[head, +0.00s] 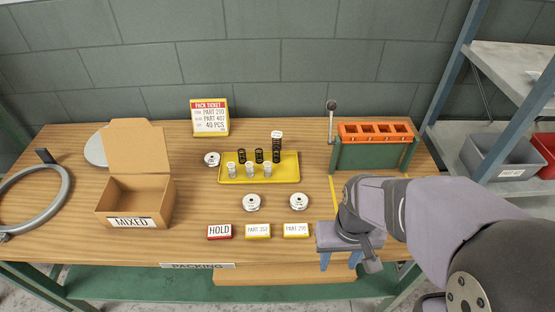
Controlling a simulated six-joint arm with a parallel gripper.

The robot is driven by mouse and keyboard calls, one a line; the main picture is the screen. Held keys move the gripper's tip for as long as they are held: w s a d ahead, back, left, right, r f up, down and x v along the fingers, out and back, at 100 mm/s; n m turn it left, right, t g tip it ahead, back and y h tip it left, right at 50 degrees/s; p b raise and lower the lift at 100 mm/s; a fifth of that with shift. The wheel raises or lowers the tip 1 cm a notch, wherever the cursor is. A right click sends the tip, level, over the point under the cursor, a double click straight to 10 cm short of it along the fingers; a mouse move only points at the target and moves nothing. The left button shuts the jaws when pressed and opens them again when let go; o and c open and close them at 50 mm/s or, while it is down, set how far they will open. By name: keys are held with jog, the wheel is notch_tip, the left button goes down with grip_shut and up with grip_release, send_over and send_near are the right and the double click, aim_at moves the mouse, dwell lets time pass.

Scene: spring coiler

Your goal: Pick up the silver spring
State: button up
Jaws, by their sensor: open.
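Several small coil springs stand upright on a yellow tray (228,180) in the middle of the table. Three silver springs stand in the front row: a left one (231,169), a middle one (249,168) and a right one (266,168). Black springs (259,156) stand behind them. The rightmost black one is taller and has a pale top (277,134); I cannot tell whether that is a separate piece. My gripper (345,262) is open, its blue fingers apart and pointing down near the table's front edge, right of and nearer than the tray. Nothing shows between the fingers.
White spools (251,202) lie around the tray. Labelled blocks, including a red HOLD block (219,232), line the front. An open MIXED box (132,205) stands left. A green rack with an orange top (375,133) stands back right. A PACK TICKET sign (210,117) stands behind the tray.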

jog(key=w+a+r+n+t+y+b, duration=0.1)
jog(key=w+a+n, duration=0.15)
jog(key=w, duration=0.75)
jog(key=w+a+r+n+t+b, duration=0.15)
jog(key=w+a, duration=0.25)
jog(key=w, duration=0.5)
jog(key=n+t+y+b, duration=0.1)
jog(key=n+y+b, duration=0.1)
jog(key=n, duration=0.2)
send_over(268, 164)
jog(key=s+d, duration=0.2)
jog(key=shift+m, duration=0.3)
jog(key=shift+p+x, duration=1.4)
jog(key=shift+x, duration=2.25)
jog(key=shift+s+a, duration=0.15)
grip_shut()
